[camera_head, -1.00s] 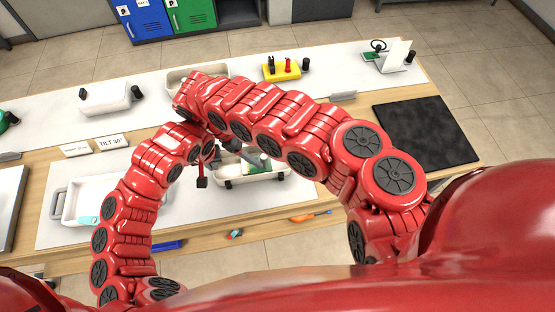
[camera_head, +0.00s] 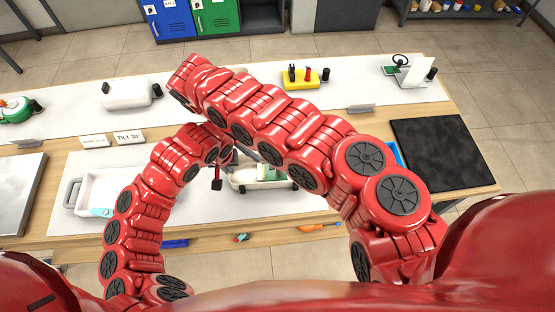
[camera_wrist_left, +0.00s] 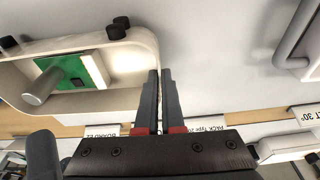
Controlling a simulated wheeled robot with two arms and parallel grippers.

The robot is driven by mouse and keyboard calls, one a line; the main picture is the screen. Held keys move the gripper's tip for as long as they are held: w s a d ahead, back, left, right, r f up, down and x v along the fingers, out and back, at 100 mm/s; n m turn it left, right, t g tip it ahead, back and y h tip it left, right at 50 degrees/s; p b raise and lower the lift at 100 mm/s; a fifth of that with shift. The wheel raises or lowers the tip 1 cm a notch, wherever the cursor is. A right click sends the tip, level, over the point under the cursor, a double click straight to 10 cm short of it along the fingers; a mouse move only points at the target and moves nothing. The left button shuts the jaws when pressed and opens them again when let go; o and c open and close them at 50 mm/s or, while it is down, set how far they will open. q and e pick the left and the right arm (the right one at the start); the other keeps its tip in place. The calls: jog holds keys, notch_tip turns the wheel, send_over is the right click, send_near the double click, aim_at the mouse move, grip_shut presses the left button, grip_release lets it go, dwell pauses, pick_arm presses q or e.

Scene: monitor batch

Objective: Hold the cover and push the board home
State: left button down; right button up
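A white shallow housing (camera_head: 245,186) with rounded corners sits on the white mat, partly behind my arms. It shows at the upper left of the left wrist view (camera_wrist_left: 140,42), with black knobs at its edge. A green board (camera_wrist_left: 97,70) with a white face lies tilted inside it, with a grey cylinder (camera_wrist_left: 44,86) against it. I cannot tell how far the board is seated, or which part is the cover. My right gripper is hidden behind my arms.
A white tray (camera_head: 76,208) with a handle stands left on the mat. Labels (camera_head: 130,137) lie behind it. A yellow block (camera_head: 300,80) and a white box (camera_head: 126,93) stand at the back. A black pad (camera_head: 440,150) covers the right end.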

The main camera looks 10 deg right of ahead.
pick_arm(q)
jog(key=c, duration=1)
grip_release()
jog(key=shift+w+a, duration=0.15)
jog(key=shift+a, duration=0.05)
pick_arm(e)
jog(key=shift+s+a+f, duration=0.1)
jog(key=shift+s+a, duration=0.1)
jog(key=shift+s, duration=0.15)
pick_arm(q)
jog(key=shift+o, duration=0.2)
